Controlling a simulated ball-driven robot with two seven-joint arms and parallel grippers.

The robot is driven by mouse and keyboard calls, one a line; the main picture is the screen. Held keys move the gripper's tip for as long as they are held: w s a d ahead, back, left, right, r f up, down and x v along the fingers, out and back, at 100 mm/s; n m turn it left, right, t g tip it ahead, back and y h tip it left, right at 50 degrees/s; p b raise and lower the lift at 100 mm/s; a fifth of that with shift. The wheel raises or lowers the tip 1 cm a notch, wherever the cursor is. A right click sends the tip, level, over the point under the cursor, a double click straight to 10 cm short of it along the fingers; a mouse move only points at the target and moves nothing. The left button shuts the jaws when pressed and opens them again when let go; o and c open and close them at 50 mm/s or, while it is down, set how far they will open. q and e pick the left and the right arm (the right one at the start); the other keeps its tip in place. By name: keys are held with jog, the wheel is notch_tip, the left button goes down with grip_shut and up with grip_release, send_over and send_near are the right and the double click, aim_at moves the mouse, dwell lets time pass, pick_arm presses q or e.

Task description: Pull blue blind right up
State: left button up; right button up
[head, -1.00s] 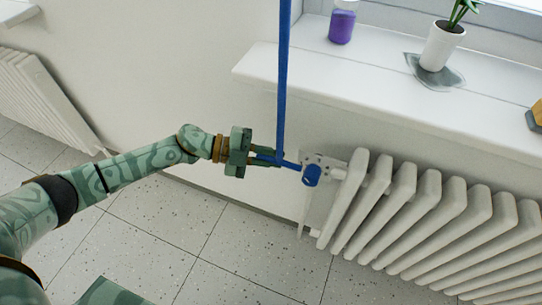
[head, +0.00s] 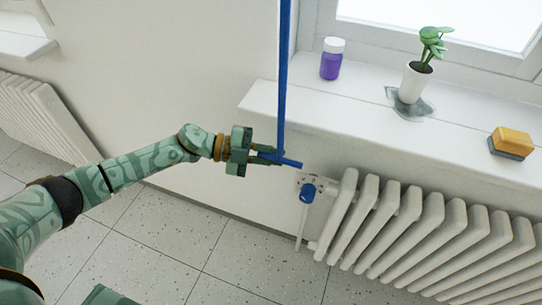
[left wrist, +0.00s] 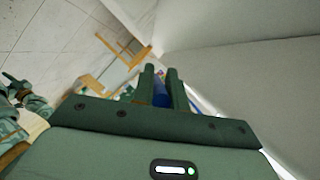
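My left gripper (head: 266,157) is shut on the blue crossbar, just left of the strap. In the left wrist view, a piece of blue (left wrist: 160,94) shows between its two fingers (left wrist: 163,80). The blind itself is out of view. Green parts of mine show at the left edge of the wrist view, too unclear to read.
A white radiator (head: 420,225) with a blue valve knob (head: 308,193) stands just below and right of the crossbar. The white sill (head: 350,113) above holds a purple jar (head: 331,62), a potted plant (head: 411,85) and a yellow sponge (head: 513,140).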

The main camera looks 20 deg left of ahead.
pick_arm(q)
jog(key=o, duration=0.4)
jog(key=p+v, duration=0.1)
jog(key=v, duration=1.5)
jog(key=shift+a, duration=0.2)
jog(key=shift+s, duration=0.1)
